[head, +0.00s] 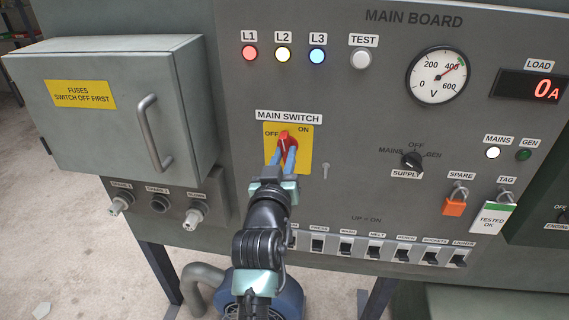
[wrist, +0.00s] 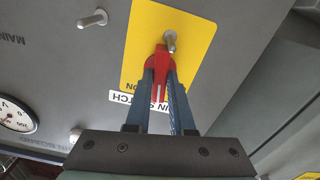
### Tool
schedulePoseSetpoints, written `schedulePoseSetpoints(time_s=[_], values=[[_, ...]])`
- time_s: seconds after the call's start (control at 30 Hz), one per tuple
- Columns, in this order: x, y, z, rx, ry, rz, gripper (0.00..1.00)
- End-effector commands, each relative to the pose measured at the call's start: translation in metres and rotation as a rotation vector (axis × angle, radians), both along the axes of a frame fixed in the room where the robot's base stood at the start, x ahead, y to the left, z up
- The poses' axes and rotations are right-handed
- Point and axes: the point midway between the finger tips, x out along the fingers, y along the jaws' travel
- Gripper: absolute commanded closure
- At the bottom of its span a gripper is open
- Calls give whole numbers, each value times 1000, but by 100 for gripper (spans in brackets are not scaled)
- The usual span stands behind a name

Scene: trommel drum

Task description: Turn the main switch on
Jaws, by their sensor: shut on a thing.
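The main switch (head: 284,139) is a red rotary handle on a yellow plate (head: 305,160), with OFF at upper left and ON at upper right. Its white mark points roughly upward, between the two words; I cannot tell its exact position. My gripper (head: 284,153) reaches it from below, with blue fingers on either side of the red handle. In the wrist view, the red handle (wrist: 160,66) with its white stripe sits between the fingertips (wrist: 161,80), which are closed on it. The fingers hide part of the handle and plate.
A grey fuse box (head: 110,120) with a bar handle juts out at left. A small metal peg (head: 325,169) stands right of the plate, and a row of breakers (head: 375,248) runs below. The supply selector (head: 411,161) is at right. The load display (head: 530,87) reads 0 A.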

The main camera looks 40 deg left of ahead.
Motion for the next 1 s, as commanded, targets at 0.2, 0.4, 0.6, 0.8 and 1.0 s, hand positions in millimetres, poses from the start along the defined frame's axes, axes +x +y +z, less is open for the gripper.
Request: schedulePoseSetpoints(time_s=[0.2,0.4,0.6,0.8,1.0], values=[[-1,0,-2,104,64,1,100],[0,0,-1,155,96,1,100],[0,0,-1,173,109,1,100],[0,0,0,174,110,1,100],[0,0,0,175,109,1,70]])
